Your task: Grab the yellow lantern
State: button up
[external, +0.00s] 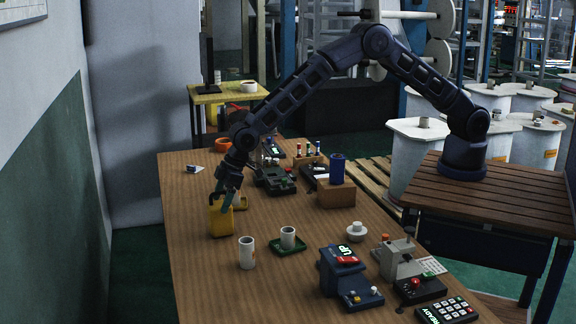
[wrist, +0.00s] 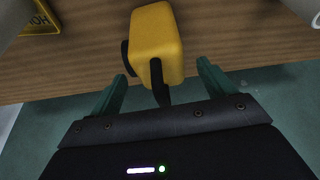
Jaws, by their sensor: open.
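The yellow lantern (external: 220,218) stands on the wooden table near its left edge in the external view. In the wrist view the lantern (wrist: 158,42) is a yellow block with a dark knob on its left side and a dark handle toward me. My gripper (external: 227,198) is right at the lantern's top in the external view. In the wrist view my gripper (wrist: 160,85) is open, its two green fingers apart, with the dark handle between them. I cannot tell whether a finger touches the lantern.
A white cylinder (external: 247,252) and a cup on a green tray (external: 274,249) stand in front of the lantern. A dark device (external: 274,180) lies behind it to the right. A blue can (external: 337,168) sits on a wooden block (external: 336,194).

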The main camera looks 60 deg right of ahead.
jog(key=shift+x, duration=1.4)
jog(key=c, duration=1.3)
jog(key=shift+r, duration=0.1)
jog(key=shift+c, duration=0.2)
